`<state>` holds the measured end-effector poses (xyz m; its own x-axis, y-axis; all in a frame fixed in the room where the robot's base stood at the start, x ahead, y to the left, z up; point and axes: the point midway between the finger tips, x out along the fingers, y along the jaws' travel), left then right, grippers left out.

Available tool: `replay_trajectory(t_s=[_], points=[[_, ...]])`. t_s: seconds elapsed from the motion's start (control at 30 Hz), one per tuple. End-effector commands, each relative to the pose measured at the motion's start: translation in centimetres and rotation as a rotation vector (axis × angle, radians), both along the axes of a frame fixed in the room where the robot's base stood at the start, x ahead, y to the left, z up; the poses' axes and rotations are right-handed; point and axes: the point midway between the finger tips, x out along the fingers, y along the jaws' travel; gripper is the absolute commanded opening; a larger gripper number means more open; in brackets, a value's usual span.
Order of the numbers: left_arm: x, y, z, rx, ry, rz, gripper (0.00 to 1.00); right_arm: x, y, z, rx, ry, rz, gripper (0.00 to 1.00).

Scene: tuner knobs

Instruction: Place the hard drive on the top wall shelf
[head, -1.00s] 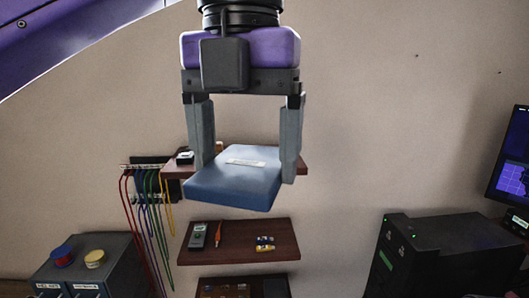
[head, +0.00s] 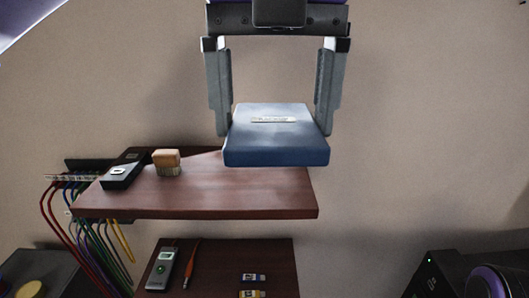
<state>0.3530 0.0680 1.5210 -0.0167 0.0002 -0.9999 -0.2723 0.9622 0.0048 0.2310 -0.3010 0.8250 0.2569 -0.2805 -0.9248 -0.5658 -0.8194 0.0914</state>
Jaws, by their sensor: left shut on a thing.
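The hard drive is a flat blue box (head: 275,145) with a white label on its top. My left gripper (head: 276,118) comes down from the top of the head view and is shut on the hard drive, one finger at each side. The top wall shelf (head: 200,198) is a dark red-brown board. The hard drive appears over the right part of this shelf and hides some of it; I cannot tell whether they touch. My right gripper is not in view.
A lower shelf (head: 218,262) holds a grey meter (head: 161,268), an orange tool (head: 190,264) and small parts. Coloured cables (head: 75,235) hang at left. A black machine (head: 435,275) stands lower right.

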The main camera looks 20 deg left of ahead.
Motion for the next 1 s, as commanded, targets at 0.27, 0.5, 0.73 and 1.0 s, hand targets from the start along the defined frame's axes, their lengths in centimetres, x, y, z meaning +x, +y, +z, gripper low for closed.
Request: replay_trajectory(t_s=[0.27, 0.5, 0.73, 1.0], points=[[3.1, 2.5, -1.9, -0.003, -0.006, 0.008, 0.4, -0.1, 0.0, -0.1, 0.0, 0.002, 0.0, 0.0], [9.7, 5.1, -6.8, -0.003, 0.003, 0.006, 0.4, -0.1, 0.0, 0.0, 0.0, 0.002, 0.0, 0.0], [12.0, 6.0, -9.6, -0.001, 0.003, 0.004, 0.4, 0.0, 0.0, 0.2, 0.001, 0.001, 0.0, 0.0], [12.4, 6.2, -13.2, -0.001, 0.001, 0.003, 0.4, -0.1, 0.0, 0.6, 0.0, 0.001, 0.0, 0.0]])
